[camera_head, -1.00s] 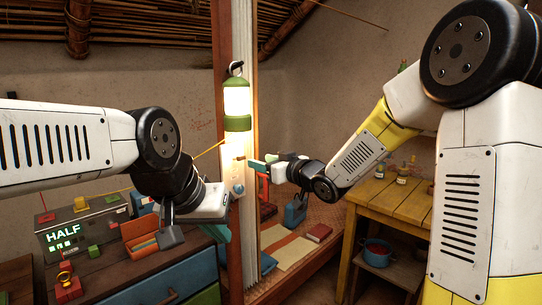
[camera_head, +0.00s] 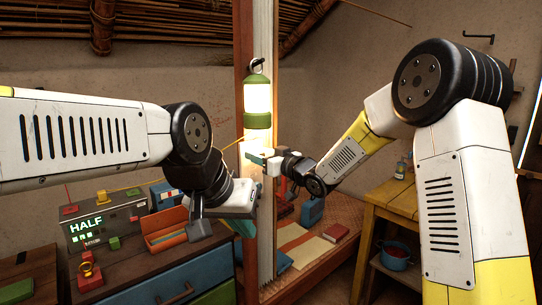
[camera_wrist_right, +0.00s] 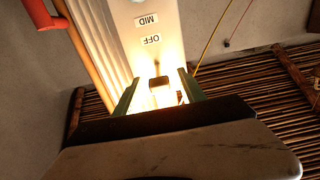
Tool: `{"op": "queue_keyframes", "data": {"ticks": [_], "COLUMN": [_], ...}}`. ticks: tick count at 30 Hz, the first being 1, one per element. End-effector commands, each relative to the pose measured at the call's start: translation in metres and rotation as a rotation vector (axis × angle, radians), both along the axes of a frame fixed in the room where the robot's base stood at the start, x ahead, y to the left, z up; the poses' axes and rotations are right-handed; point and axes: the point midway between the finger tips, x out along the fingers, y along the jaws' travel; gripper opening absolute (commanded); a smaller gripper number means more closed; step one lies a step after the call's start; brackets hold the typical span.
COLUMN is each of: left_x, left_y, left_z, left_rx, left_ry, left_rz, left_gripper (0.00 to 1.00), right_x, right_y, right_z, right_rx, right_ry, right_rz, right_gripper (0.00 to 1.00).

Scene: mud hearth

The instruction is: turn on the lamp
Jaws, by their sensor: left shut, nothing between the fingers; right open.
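The lamp (camera_head: 257,120) is a green-capped lantern hanging on the wooden post, and its pale body glows. In the right wrist view, a white panel (camera_wrist_right: 175,40) carries upside-down labels MID and OFF, with a slot below them. A small dark knob (camera_wrist_right: 160,83) sits beyond OFF, in bright light. My right gripper (camera_wrist_right: 160,90) is open, with its green fingers on either side of the knob; contact is unclear. It also shows below the lantern in the head view (camera_head: 262,158). My left gripper (camera_head: 244,228) is shut and empty, low in front of the post.
A grey box (camera_head: 105,221) with a display reading HALF stands on the dresser (camera_head: 165,285) at left, beside an orange open case (camera_head: 165,230). A yellow wooden table (camera_head: 393,200) stands at right. The post (camera_head: 243,50) rises between my arms.

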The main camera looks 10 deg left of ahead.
Motion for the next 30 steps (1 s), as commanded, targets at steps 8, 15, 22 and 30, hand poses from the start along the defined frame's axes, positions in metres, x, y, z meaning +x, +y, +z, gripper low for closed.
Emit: {"op": "queue_keyframes", "data": {"ticks": [8, 15, 22, 30], "left_x": [0.0000, 0.0000, 0.0000, 0.0000], "left_y": [0.0000, 0.0000, 0.0000, 0.0000], "left_z": [0.0000, 0.0000, 0.0000, 0.0000], "left_rx": [0.000, 0.000, 0.000, 0.000], "left_ry": [0.000, 0.000, 0.000, 0.000], "left_rz": [0.000, 0.000, 0.000, 0.000], "left_gripper": [0.00, 0.00, 0.00, 0.00], "right_x": [0.0000, 0.0001, 0.0013, 0.0016], "right_y": [-0.0005, -0.0006, 0.0007, 0.0016], "right_z": [-0.0001, 0.0004, 0.0050, 0.0049], "right_rx": [0.000, -0.003, -0.076, -0.117], "right_ry": [0.000, 0.002, 0.059, 0.091], "right_rz": [-0.001, -0.001, 0.000, -0.001], "right_gripper": [0.16, 0.00, 0.00, 0.00]}}
